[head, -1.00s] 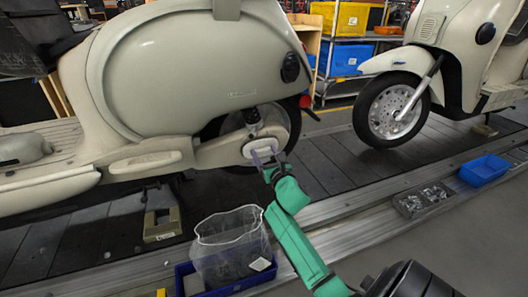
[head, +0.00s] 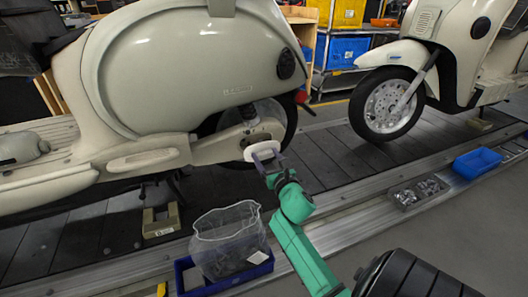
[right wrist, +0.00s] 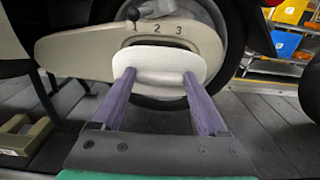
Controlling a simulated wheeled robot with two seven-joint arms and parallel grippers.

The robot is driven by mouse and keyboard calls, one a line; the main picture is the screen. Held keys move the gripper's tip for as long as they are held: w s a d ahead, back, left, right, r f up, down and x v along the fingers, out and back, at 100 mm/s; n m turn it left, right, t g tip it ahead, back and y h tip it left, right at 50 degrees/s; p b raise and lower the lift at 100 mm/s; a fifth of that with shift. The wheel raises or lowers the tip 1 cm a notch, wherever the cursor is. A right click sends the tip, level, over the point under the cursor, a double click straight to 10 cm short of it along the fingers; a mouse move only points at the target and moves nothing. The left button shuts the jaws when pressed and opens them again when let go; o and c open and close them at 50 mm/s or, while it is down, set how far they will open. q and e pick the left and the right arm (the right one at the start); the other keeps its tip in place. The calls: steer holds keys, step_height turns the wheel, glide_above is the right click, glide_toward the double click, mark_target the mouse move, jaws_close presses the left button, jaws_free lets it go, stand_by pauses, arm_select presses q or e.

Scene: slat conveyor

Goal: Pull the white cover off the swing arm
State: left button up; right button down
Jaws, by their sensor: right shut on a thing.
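The white cover (head: 263,150) is a rounded plate held between the two purple fingers of my right gripper (head: 266,156). In the right wrist view the cover (right wrist: 158,62) sits between the fingertips of my right gripper (right wrist: 160,85). The swing arm (head: 215,150) is the cream arm at the rear wheel of the near scooter. In the right wrist view the swing arm (right wrist: 75,52) shows an opening above the cover, with the numbers 1, 2, 3 and a small lever. The cover stands in front of the arm and hides the opening's lower part. My left gripper is not in view.
A clear bag-lined blue bin (head: 228,245) stands below on the conveyor's edge. A parts tray (head: 418,192) and a blue tray (head: 478,161) lie to the right. A second scooter (head: 420,70) stands behind at right. A beige stand (head: 160,220) is on the slats.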

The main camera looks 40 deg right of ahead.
steer(key=v, duration=0.5)
steer(key=shift+s+a+p, duration=0.1)
steer(key=shift+s+p, duration=0.2)
stand_by(0.4)
